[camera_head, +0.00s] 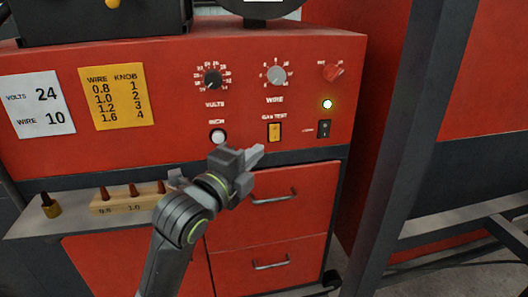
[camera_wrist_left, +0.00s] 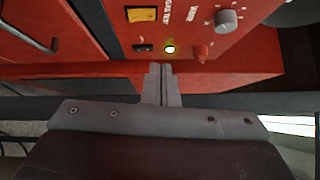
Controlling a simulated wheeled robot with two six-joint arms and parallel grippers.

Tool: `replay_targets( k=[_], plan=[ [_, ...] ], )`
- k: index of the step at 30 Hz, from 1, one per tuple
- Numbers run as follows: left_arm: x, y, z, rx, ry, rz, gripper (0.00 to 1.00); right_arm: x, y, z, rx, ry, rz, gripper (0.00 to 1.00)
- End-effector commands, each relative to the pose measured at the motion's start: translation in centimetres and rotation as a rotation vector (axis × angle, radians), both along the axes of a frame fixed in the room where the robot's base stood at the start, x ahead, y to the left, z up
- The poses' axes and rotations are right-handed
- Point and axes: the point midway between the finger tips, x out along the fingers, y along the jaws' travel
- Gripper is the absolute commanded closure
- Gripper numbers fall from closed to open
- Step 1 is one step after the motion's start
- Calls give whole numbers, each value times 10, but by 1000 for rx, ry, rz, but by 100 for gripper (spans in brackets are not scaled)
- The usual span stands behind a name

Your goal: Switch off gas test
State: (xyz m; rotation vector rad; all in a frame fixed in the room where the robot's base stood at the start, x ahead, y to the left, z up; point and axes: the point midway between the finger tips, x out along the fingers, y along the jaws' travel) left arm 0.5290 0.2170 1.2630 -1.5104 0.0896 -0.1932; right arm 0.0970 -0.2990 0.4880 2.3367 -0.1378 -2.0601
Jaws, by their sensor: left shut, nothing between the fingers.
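The gas test switch (camera_head: 274,131) is a yellow rocker in a dark frame on the red panel, below the words GAS TEST. It also shows in the left wrist view (camera_wrist_left: 141,14), at the top, where the picture is turned over. Whether the rocker is on or off I cannot tell. My left gripper (camera_head: 258,151) is shut and empty, just below the switch in the head view and apart from it. In the left wrist view its closed fingertips (camera_wrist_left: 158,68) point at the panel near a lit lamp. My right gripper is not in view.
Around the switch are a white button (camera_head: 218,136), a black switch (camera_head: 323,129), a lit lamp (camera_head: 327,104), a red knob (camera_head: 333,71), a WIRE knob (camera_head: 276,76) and a VOLTS knob (camera_head: 212,79). Drawers with handles (camera_head: 273,196) lie below. A shelf (camera_head: 78,219) holds small tips.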

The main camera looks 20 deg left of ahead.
Motion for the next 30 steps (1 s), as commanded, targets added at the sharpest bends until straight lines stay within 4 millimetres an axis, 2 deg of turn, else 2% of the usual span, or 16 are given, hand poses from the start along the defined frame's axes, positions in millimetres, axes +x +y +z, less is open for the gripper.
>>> replay_targets(
  k=[3, 8, 23, 26, 29, 30],
  plan=[
    [-11, 2, 0, 2, 0, 0, 100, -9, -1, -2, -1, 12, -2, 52],
    [-16, 3, 1, 0, 0, -1, 100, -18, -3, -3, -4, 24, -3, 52],
    [-16, 3, 0, -4, 6, 1, 100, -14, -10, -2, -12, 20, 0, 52],
    [-18, 7, -16, -46, 55, 15, 100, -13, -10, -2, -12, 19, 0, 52],
    [-23, 17, -56, -156, 176, 54, 100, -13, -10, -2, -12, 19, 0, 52],
    [-28, 22, -77, -220, 240, 80, 100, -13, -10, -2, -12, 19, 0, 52]
  ],
)
